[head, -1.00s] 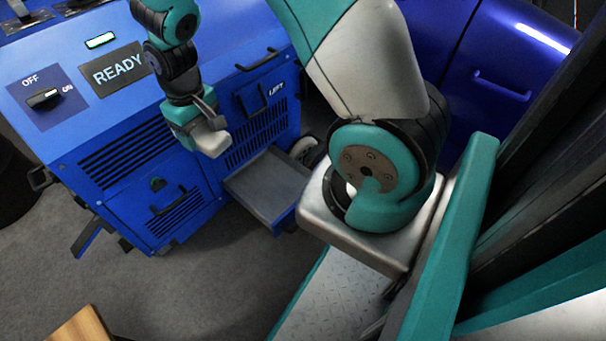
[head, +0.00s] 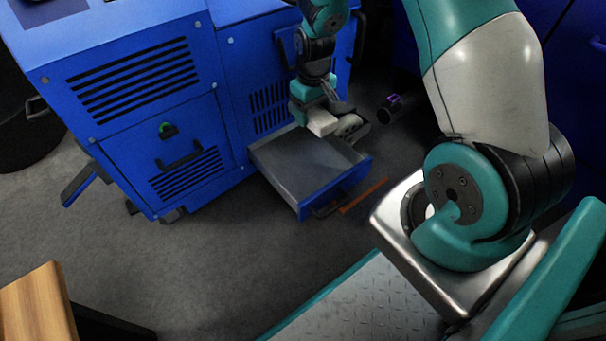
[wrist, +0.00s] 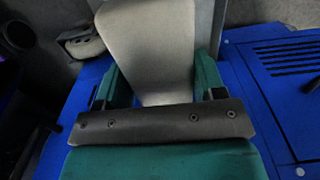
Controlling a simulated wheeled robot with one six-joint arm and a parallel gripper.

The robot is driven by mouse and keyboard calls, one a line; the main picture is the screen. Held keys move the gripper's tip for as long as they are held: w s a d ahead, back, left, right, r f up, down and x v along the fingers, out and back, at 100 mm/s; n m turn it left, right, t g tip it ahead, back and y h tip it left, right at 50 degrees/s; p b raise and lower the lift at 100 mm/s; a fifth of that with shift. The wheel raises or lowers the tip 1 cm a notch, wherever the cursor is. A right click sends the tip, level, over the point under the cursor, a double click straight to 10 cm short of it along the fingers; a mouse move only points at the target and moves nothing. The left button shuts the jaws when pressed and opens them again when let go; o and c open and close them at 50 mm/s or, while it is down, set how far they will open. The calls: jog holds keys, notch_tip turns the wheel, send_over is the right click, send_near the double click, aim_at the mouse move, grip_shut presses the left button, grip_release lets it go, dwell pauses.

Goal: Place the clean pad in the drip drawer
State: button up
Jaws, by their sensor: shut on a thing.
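The clean pad (head: 322,123) is a pale, off-white block. My gripper (head: 319,108) is shut on it, and in the wrist view the pad (wrist: 150,50) sits between the two teal fingers. The drip drawer (head: 345,190) is pulled out low on the blue machine; its grey tray looks empty where I see it. In the head view the pad appears at the drawer's far right rim, apparently above it. How high it is I cannot tell. The tray part behind the pad is hidden.
The blue dynamometer cabinet (head: 195,110) with louvred panels stands behind the drawer. A dark cylinder with a purple part (head: 392,107) lies on the floor to the right. A wooden-topped piece (head: 35,308) is at the lower left.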

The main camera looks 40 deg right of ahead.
aim_at(312, 171)
jog(key=f+b, duration=1.2)
jog(key=f, duration=0.9)
jog(key=shift+d, duration=0.2)
jog(key=shift+r, duration=0.15)
jog(key=o, duration=0.9)
